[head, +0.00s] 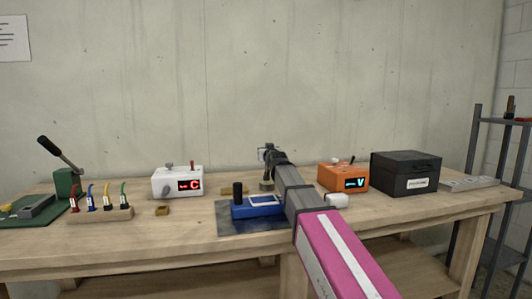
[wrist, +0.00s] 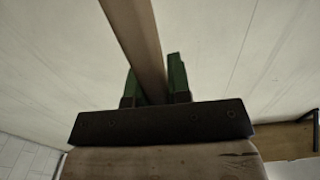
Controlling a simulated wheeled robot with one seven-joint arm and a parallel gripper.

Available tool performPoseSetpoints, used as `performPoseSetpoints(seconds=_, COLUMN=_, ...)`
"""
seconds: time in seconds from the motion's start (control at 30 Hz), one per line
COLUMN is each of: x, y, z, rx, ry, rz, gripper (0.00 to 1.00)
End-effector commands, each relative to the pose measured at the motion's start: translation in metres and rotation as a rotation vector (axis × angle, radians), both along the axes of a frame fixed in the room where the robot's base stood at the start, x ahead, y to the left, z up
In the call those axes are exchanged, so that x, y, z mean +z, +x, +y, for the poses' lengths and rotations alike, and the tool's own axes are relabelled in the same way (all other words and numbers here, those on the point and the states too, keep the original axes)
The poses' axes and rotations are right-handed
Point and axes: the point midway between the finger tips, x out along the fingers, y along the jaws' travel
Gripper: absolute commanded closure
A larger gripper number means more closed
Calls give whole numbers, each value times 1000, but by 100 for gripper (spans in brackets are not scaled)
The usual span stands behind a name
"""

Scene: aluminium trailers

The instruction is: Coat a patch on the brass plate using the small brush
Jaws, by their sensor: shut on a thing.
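My gripper (head: 268,157) is above the back middle of the workbench, partly behind my own arm. In the wrist view its green fingers (wrist: 153,85) are shut on a long tan wooden handle (wrist: 139,35), which appears to be the small brush. In the head view a dark, olive-tinted shape (head: 267,182) hangs below my gripper; it may be the brush's lower end. I cannot tell whether the brush touches anything.
The blue device (head: 257,211) sits on a dark mat (head: 228,222). A white box (head: 178,182) and small brass-coloured block (head: 163,210) are left; an orange box (head: 343,178) and black case (head: 405,174) are right. The bench's front left is clear.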

Motion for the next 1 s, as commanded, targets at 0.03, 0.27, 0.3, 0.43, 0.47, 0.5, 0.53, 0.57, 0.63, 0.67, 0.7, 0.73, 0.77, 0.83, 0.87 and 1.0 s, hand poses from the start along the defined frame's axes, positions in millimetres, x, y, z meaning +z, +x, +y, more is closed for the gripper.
performPoseSetpoints(seconds=0.03, x=0, y=0, z=0, rx=0, ry=0, rz=0, gripper=100)
performPoseSetpoints(seconds=0.27, x=0, y=0, z=0, rx=0, ry=0, rz=0, gripper=100)
performPoseSetpoints(seconds=0.3, x=0, y=0, z=0, rx=0, ry=0, rz=0, gripper=100)
performPoseSetpoints(seconds=0.43, x=-1, y=0, z=0, rx=0, ry=0, rz=0, gripper=100)
performPoseSetpoints(seconds=0.47, x=-1, y=0, z=0, rx=0, ry=0, rz=0, gripper=100)
performPoseSetpoints(seconds=0.5, x=-1, y=0, z=0, rx=0, ry=0, rz=0, gripper=100)
performPoseSetpoints(seconds=0.53, x=-2, y=0, z=0, rx=0, ry=0, rz=0, gripper=100)
performPoseSetpoints(seconds=0.57, x=-2, y=0, z=0, rx=0, ry=0, rz=0, gripper=100)
performPoseSetpoints(seconds=0.63, x=-3, y=0, z=0, rx=0, ry=0, rz=0, gripper=100)
performPoseSetpoints(seconds=0.67, x=-3, y=0, z=0, rx=0, ry=0, rz=0, gripper=100)
performPoseSetpoints(seconds=0.7, x=-3, y=0, z=0, rx=0, ry=0, rz=0, gripper=100)
performPoseSetpoints(seconds=0.73, x=-4, y=0, z=0, rx=0, ry=0, rz=0, gripper=100)
performPoseSetpoints(seconds=0.77, x=-4, y=0, z=0, rx=0, ry=0, rz=0, gripper=100)
performPoseSetpoints(seconds=0.83, x=-5, y=0, z=0, rx=0, ry=0, rz=0, gripper=100)
performPoseSetpoints(seconds=0.87, x=-5, y=0, z=0, rx=0, ry=0, rz=0, gripper=100)
performPoseSetpoints(seconds=1.0, x=-6, y=0, z=0, rx=0, ry=0, rz=0, gripper=100)
